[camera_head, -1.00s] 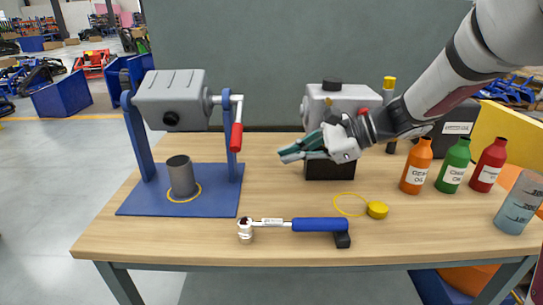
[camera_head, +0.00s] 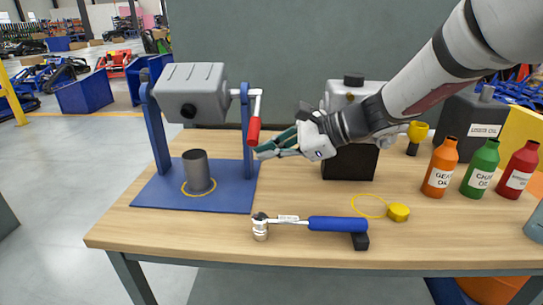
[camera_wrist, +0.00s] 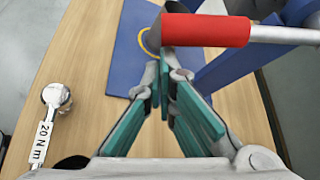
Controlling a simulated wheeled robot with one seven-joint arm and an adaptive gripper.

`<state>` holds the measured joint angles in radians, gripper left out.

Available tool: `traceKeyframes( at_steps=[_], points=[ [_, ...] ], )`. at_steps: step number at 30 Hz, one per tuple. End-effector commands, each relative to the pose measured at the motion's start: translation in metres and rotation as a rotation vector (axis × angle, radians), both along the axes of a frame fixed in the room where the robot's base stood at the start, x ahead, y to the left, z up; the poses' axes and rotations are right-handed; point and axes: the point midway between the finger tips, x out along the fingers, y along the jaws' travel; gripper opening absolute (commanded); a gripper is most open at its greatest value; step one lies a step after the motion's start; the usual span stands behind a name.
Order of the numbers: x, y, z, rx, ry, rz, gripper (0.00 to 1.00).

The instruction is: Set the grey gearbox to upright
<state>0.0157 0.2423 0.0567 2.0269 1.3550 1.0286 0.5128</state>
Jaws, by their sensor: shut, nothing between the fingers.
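The grey gearbox (camera_head: 191,90) hangs in the blue stand (camera_head: 158,130), its long side roughly level and a dark round plug (camera_head: 188,111) on its front face. A crank with a red handle (camera_head: 254,131) sits on its right side, handle hanging down. My gripper (camera_head: 260,152) is shut and empty, its fingertips just by the lower end of the red handle. In the wrist view the red handle (camera_wrist: 205,30) lies just ahead of the fingertips (camera_wrist: 170,82); whether they touch is unclear.
A dark cylinder (camera_head: 197,170) stands on the stand's blue base. A torque wrench with a blue handle (camera_head: 337,224) and a yellow cap (camera_head: 398,212) lie in front. Orange (camera_head: 440,168), green (camera_head: 480,168) and red (camera_head: 518,170) bottles stand at the right.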

Motion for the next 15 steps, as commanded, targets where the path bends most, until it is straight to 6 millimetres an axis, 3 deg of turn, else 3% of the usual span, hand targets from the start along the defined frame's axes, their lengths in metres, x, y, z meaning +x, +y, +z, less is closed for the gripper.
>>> traceKeyframes(
  at_steps=[15],
  points=[
    [-0.0025, -0.0002, 0.0053, 0.001, 0.026, 0.000, 0.00]
  ],
)
